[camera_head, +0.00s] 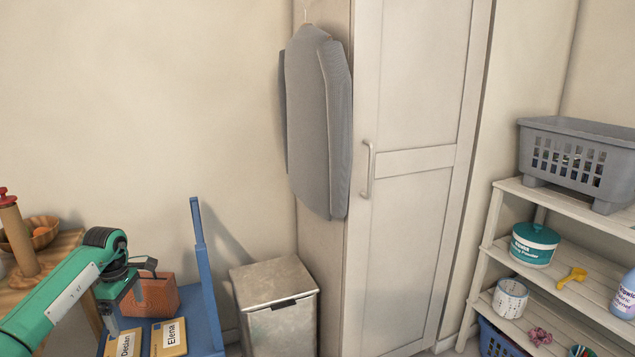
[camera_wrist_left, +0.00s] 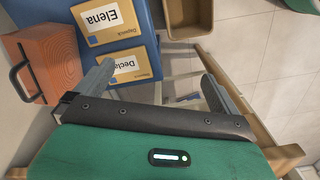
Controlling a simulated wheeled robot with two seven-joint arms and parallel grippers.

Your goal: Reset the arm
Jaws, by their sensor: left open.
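My left arm, green, comes in from the lower left in the head view. Its left gripper (camera_head: 122,300) points down by the blue chair-like stand (camera_head: 203,290). In the left wrist view the two grey fingers of the gripper (camera_wrist_left: 155,70) are spread wide apart with nothing held between them. Beyond them lie two labelled yellow cards or boxes, Elena (camera_wrist_left: 107,20) and Declan (camera_wrist_left: 122,63), on the blue surface. My right gripper is not in view.
An orange-brown box (camera_head: 155,296) with a dark handle sits near the gripper. A wooden table (camera_head: 62,246) holds a bowl at left. A metal bin (camera_head: 275,300), tall cabinet (camera_head: 420,100) and shelf rack (camera_head: 560,213) stand to the right.

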